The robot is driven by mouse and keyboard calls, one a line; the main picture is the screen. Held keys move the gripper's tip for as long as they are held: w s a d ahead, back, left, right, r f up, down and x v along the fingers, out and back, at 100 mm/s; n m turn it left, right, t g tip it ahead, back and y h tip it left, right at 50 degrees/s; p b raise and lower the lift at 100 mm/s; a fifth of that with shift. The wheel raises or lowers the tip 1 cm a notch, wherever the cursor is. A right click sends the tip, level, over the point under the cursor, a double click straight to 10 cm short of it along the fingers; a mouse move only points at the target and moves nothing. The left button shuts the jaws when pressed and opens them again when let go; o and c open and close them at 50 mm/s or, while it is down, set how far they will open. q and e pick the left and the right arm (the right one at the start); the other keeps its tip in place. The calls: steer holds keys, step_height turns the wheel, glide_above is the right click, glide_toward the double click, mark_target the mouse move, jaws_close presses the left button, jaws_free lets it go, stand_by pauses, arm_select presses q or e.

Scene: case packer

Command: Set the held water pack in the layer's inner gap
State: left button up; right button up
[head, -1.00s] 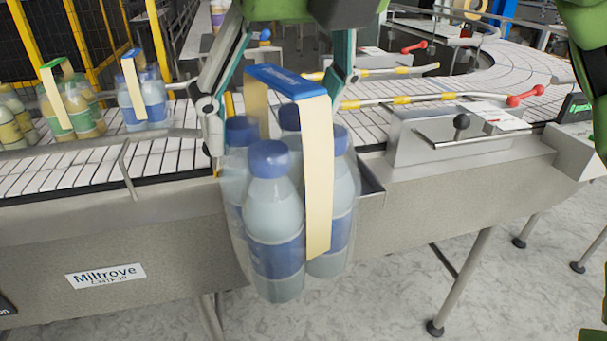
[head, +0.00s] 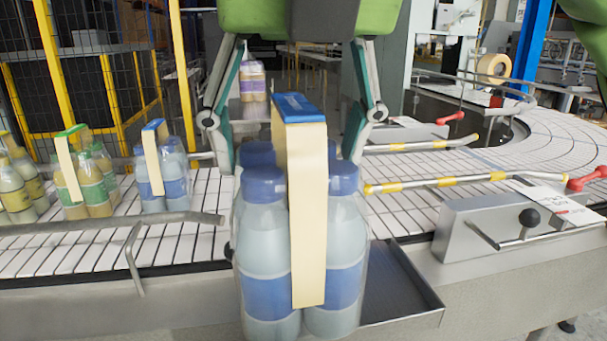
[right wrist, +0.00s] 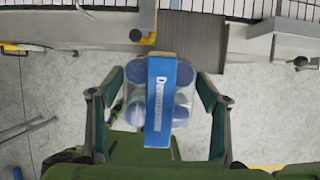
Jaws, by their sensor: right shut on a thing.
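The held water pack (head: 262,250) has clear bottles with blue caps and blue labels, a cream strap and a blue top. It hangs upright in front of the conveyor in the head view, its lower end cut off by the frame. My right gripper (head: 292,140) is shut on it, with a finger on either side behind the strap. In the right wrist view the blue strap top (right wrist: 160,100) lies between the fingers of my right gripper (right wrist: 158,95). My left gripper is not in view. No packed layer or inner gap shows.
A slatted conveyor (head: 110,237) runs behind the pack and curves away right. A blue-label pack (head: 160,170), a green-label pack (head: 90,190) and a yellow-label pack stand on it at left. A metal tray (head: 395,290) juts out right of the held pack. Red-knobbed guide rails lie beyond.

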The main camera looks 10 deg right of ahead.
steer(key=w+d+f+p, duration=0.5)
steer(key=w+d+f, duration=0.2)
steer(key=w+f, duration=0.4)
steer(key=shift+d+f+p, duration=0.2)
steer(key=shift+f+p, duration=0.05)
steer(key=shift+p, duration=0.15)
steer(key=shift+w+f, duration=0.1)
steer(key=shift+f, duration=0.35)
steer(key=o, duration=1.9)
steer(key=shift+f, duration=0.15)
steer(key=shift+o, duration=0.3)
